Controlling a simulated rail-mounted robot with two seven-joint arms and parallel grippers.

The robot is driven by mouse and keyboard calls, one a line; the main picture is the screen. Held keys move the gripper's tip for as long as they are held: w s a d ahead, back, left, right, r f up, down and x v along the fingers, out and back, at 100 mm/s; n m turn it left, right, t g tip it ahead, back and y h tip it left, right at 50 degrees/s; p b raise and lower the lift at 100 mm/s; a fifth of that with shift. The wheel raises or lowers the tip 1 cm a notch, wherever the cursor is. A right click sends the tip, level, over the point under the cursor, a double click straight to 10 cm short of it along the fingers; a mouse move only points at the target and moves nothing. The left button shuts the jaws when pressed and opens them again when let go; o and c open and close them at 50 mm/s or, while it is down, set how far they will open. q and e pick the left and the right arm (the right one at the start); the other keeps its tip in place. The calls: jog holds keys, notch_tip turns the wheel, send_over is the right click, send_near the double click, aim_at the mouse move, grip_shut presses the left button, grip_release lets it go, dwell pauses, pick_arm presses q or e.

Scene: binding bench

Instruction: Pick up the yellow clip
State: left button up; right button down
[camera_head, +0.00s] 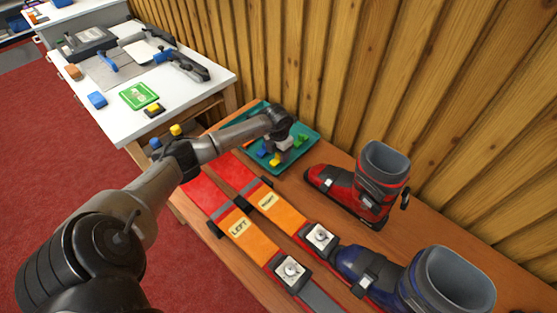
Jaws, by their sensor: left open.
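A teal tray (308,141) lies on the wooden bench near the plank wall. A small yellow clip (275,162) lies in the tray, with a blue clip (262,154) beside it on the left and a green clip (302,139) farther right. My left arm reaches in from the lower left, over the skis. My left gripper (280,151) points down over the tray, close to the yellow clip. It is open; its fingertips are small and partly hidden, and I cannot tell whether they touch the clip. My right gripper is out of view.
Two red-and-orange skis (247,233) lie on the bench. A red boot (372,185) and a blue boot (430,283) stand to the right. A white table (120,120) with tools is at the upper left. The wall (300,60) is close behind the tray.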

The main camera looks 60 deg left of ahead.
pick_arm(q)
jog(key=shift+f, duration=0.45)
jog(key=shift+c, duration=0.4)
jog(key=c, duration=0.9)
jog(key=shift+r, duration=0.2)
